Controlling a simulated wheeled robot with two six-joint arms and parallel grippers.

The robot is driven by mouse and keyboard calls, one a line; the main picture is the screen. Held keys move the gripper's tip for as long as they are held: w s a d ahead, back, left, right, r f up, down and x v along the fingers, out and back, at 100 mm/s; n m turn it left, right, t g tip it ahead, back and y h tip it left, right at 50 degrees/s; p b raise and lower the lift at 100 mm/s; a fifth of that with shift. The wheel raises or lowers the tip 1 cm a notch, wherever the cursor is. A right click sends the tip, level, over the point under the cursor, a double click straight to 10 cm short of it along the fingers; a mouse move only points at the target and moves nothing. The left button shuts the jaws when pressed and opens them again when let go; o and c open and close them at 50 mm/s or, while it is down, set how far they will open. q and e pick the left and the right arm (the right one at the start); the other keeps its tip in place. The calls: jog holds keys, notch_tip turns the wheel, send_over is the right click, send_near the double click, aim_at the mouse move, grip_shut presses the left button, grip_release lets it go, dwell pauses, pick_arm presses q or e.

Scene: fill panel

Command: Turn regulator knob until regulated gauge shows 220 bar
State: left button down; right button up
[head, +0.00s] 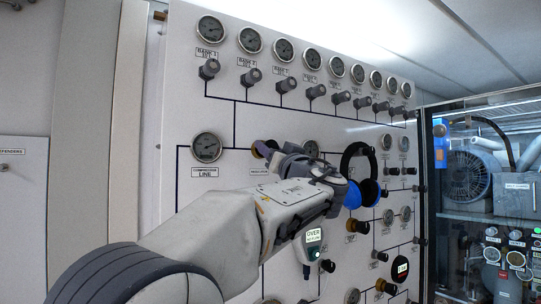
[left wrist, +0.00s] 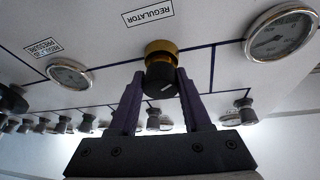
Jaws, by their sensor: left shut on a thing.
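The regulator knob (left wrist: 162,72), black with a gold collar, sits under the REGULATOR label in the left wrist view. My left gripper (left wrist: 155,88) has its two purple fingers on either side of the knob, shut on it. In the head view my left gripper (head: 266,149) reaches the panel and hides most of the knob. The gauge by the regulated pressure label (left wrist: 68,75) is left of the knob in the left wrist view; its needle is too small to read. In the head view the gauge (head: 311,148) is partly hidden behind my gripper. My right gripper is not seen.
The compressor line gauge (head: 206,147) is left of the knob in the head view. A row of gauges and grey valve knobs (head: 251,76) runs above. Black and blue ear defenders (head: 352,195) hang close to my left wrist. A glass-fronted cabinet (head: 480,180) stands at right.

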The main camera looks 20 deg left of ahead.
pick_arm(q)
jog(key=shift+f+m, duration=0.1)
jog(key=shift+m, duration=0.2)
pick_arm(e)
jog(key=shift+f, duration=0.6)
pick_arm(q)
jog(key=shift+c, duration=1.8)
grip_release()
jog(key=b+v, duration=0.6)
jog(key=v, duration=0.4)
jog(key=shift+s+b, duration=0.25)
jog(key=shift+b, duration=0.1)
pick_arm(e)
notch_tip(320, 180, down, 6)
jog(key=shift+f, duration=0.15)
